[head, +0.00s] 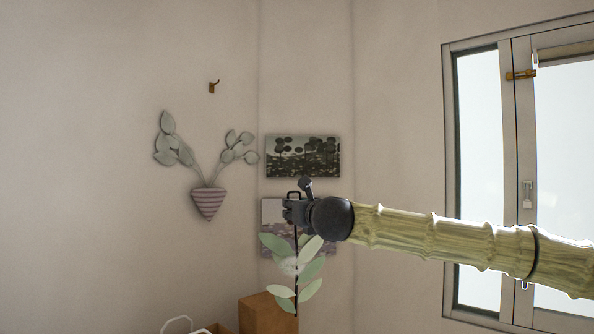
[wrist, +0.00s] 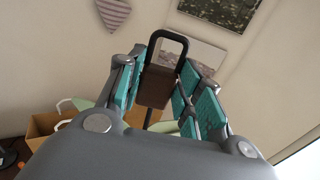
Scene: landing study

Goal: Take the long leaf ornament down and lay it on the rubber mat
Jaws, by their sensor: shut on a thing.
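The long leaf ornament (head: 311,270) hangs upright below my gripper (head: 293,209) in the head view, with pale green leaves on a thin dark stem. In the wrist view my gripper (wrist: 163,85) is shut on the ornament's brown block (wrist: 154,88), between the teal finger pads. A black loop stands up from the block. The leaves are mostly hidden behind the gripper there. The ornament is off the wall, held in the air near the room's corner. I cannot see the rubber mat in either view.
A bare brass hook (head: 213,87) is on the left wall. Below it hangs a striped cone (head: 208,203) with leafy sprigs. Two pictures, one dark (head: 303,156), hang behind my gripper. A cardboard box (head: 268,312) stands below the ornament. A window (head: 480,150) is at right.

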